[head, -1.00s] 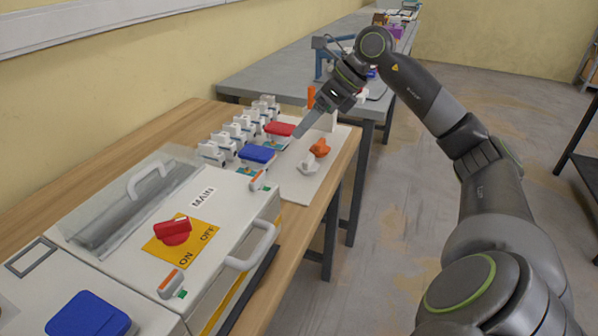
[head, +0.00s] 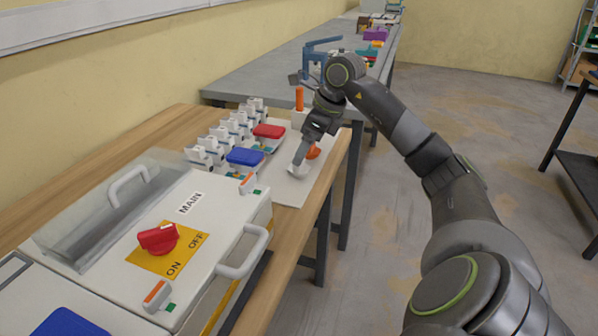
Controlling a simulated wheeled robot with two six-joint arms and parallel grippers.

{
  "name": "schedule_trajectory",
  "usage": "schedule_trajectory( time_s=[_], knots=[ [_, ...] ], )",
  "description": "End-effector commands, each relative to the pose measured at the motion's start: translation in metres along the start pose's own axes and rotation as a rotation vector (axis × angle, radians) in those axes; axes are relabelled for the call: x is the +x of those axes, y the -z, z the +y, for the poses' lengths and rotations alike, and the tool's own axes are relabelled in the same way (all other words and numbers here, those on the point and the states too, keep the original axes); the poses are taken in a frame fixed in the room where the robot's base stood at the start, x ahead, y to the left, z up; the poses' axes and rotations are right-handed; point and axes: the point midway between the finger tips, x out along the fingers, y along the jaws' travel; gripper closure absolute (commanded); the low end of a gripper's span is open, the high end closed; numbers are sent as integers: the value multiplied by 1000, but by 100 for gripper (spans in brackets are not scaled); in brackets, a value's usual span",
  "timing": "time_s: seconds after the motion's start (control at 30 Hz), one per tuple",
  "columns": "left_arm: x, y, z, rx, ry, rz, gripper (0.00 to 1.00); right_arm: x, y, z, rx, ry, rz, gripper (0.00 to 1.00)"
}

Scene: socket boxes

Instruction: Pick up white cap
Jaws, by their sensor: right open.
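The white cap (head: 297,171) lies on the white board (head: 284,192) on the wooden bench, partly hidden by my right gripper. My right gripper (head: 299,161) points down at the cap, its fingertips just at or above it; I cannot tell whether they touch it. It is open. An orange cap (head: 314,152) sits just behind the white one, partly covered by the gripper. My left gripper is not in view.
A red-lidded socket (head: 269,131) and a blue-lidded socket (head: 245,157) stand left of the caps, beside a row of white sockets (head: 222,133). A MAIN switch box (head: 205,215) with a red knob (head: 157,238) fills the near left. An orange upright handle (head: 299,98) stands behind.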

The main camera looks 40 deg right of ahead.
Motion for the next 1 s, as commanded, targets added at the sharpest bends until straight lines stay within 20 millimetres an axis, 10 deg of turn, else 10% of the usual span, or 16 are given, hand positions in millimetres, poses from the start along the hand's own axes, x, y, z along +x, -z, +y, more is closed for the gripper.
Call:
schedule_trajectory(
  time_s=[0.73,1.0],
  knots=[
    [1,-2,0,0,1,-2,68,55,0,-1,-1,0,-1,21],
    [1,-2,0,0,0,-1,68,55,0,-1,0,0,-1,56]
  ],
)
